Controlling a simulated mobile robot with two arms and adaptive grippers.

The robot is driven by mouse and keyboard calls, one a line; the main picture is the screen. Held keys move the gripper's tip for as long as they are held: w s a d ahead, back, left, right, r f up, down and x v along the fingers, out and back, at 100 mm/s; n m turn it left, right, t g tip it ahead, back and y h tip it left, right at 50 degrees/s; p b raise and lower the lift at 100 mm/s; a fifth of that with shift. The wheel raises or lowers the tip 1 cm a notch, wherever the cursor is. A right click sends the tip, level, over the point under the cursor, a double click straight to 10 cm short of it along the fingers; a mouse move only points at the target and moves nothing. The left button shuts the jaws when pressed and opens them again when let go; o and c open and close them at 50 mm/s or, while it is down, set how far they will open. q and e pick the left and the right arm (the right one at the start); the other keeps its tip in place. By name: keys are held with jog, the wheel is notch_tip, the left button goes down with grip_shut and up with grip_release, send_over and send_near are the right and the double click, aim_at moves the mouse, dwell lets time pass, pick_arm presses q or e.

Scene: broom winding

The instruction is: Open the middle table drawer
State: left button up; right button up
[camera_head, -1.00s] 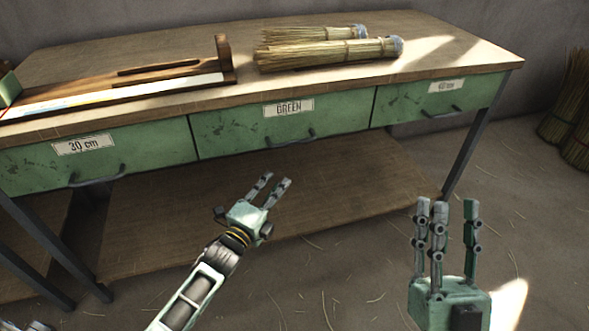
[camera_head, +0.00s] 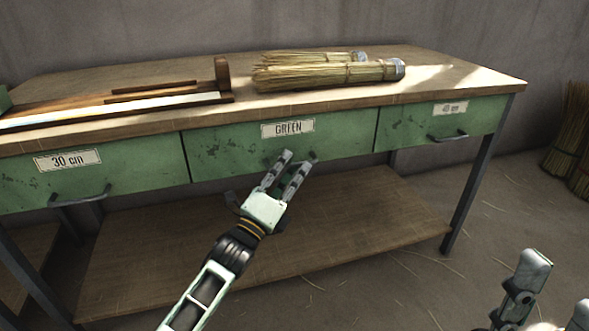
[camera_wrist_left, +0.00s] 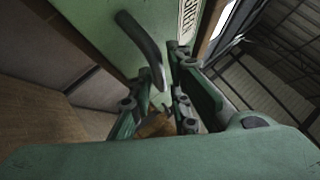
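The middle drawer (camera_head: 225,150) is green, labelled GREEN, and its front sits flush with the table. Its dark bar handle (camera_head: 313,157) is mostly hidden behind my left fingers in the head view. My left gripper (camera_head: 293,162) is open, its fingertips close in front of the handle. In the left wrist view the curved handle (camera_wrist_left: 143,42) reaches down toward the gap between the fingers of the left gripper (camera_wrist_left: 158,105); I cannot tell if they touch. My right gripper (camera_head: 555,290) is open and empty, partly cut off at the lower right.
A 30 cm drawer (camera_head: 120,180) is at the left and another drawer (camera_head: 470,118) at the right, both shut. Broom bundles (camera_head: 330,74) and a wooden board (camera_head: 130,97) lie on the tabletop (camera_head: 440,88). A lower shelf (camera_head: 350,225) spans beneath. Straw bundles stand far right.

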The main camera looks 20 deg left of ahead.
pick_arm(q)
jog(key=shift+w+d+r, duration=0.15)
jog(key=shift+w+r, duration=0.15)
jog(key=shift+w, duration=0.35)
jog(key=shift+c, duration=0.4)
grip_shut()
